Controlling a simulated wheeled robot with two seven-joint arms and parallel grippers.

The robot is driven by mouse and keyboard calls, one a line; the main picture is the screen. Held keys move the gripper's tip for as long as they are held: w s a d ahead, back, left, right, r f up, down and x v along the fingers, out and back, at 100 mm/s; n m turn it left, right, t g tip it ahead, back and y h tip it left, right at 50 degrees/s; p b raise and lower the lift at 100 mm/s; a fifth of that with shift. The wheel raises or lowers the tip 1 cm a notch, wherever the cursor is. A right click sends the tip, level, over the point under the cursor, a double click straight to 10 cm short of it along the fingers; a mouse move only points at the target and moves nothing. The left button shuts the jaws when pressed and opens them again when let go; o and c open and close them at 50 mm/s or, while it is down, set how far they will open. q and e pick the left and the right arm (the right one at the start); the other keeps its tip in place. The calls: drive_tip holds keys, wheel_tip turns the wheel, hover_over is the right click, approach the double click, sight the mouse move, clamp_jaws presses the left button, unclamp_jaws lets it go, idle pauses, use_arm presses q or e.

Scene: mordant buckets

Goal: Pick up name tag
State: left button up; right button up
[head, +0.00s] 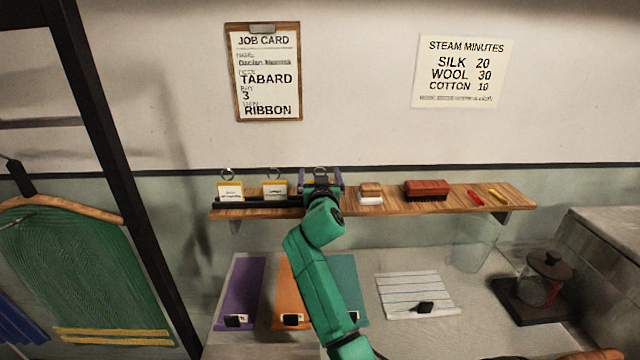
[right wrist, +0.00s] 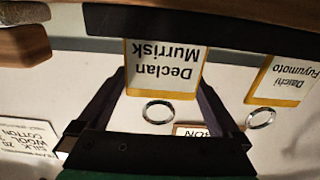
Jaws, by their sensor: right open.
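Name tags with yellow edges and wire rings stand on the left part of the wooden wall shelf (head: 455,197). Two show in the head view, a left tag (head: 230,191) and a middle tag (head: 274,188). My right gripper (head: 321,183) is at the shelf just right of them and mostly hides a third tag there. In the right wrist view, upside down, the Declan Murrisk tag (right wrist: 163,66) stands between the open fingers of my right gripper (right wrist: 163,88), with its ring (right wrist: 158,112) toward the palm. The Daichi Fuyumoto tag (right wrist: 285,80) is outside the fingers. My left gripper is not in view.
Below are coloured mats, a lined sheet (head: 416,292) and a glass jar (head: 474,244).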

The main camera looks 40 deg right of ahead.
drive_tip(key=shift+w+d+f, duration=0.1)
drive_tip(key=shift+w+d, duration=0.05)
drive_tip(key=shift+w, duration=0.05)
drive_tip(key=shift+c, duration=0.6)
drive_tip(key=c, duration=1)
drive_tip(key=shift+c, duration=0.3)
wheel_tip(320, 180, up, 20)
drive_tip(key=b, duration=0.2)
drive_tip(key=shift+b, duration=0.4)
